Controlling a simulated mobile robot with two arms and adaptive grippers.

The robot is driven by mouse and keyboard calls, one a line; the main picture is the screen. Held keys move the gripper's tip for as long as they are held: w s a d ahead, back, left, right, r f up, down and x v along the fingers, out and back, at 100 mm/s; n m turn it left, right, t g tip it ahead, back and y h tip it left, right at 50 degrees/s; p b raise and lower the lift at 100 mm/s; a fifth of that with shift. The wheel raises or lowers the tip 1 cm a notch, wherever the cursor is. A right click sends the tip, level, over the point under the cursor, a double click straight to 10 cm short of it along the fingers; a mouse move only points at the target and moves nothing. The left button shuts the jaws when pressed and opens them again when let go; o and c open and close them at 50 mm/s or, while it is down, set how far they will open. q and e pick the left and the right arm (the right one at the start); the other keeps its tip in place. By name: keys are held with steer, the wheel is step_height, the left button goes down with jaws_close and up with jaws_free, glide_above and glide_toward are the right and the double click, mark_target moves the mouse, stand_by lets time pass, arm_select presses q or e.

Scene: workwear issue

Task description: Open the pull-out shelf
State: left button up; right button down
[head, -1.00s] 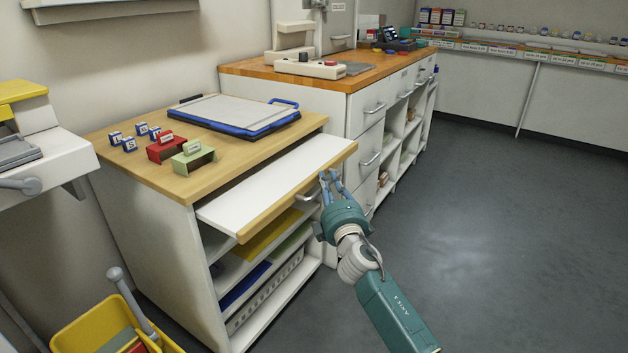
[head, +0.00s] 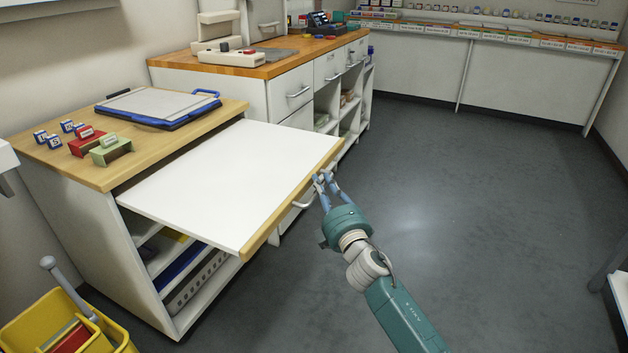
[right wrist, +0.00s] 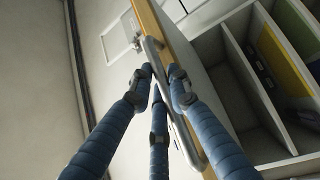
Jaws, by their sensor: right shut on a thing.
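The pull-out shelf (head: 215,185) is a white board with a wooden front edge, standing far out from under the wooden top (head: 62,160) of the low cabinet. Its silver bar handle (head: 303,201) sits under the front edge near the right end. My right gripper (head: 322,182) is shut on the handle. In the right wrist view its blue fingers close around the handle (right wrist: 178,110), which runs along the wooden edge (right wrist: 165,35). My left gripper is not in view.
A yellow bucket (head: 112,335) with a grey-handled tool stands at the lower left. A blue-rimmed board (head: 160,105) and small coloured holders (head: 110,150) lie on the cabinet top. A drawer counter (head: 290,92) stands behind. The dark floor to the right is clear.

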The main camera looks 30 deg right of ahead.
steer(key=shift+s+f, duration=0.1)
steer(key=shift+s, duration=0.1)
steer(key=c, duration=1.6)
jaws_free()
steer(key=s, duration=0.4)
steer(key=s+a+f, duration=0.1)
steer(key=s, duration=0.6)
steer(key=shift+s+a+f, duration=0.25)
steer(key=shift+s, duration=0.15)
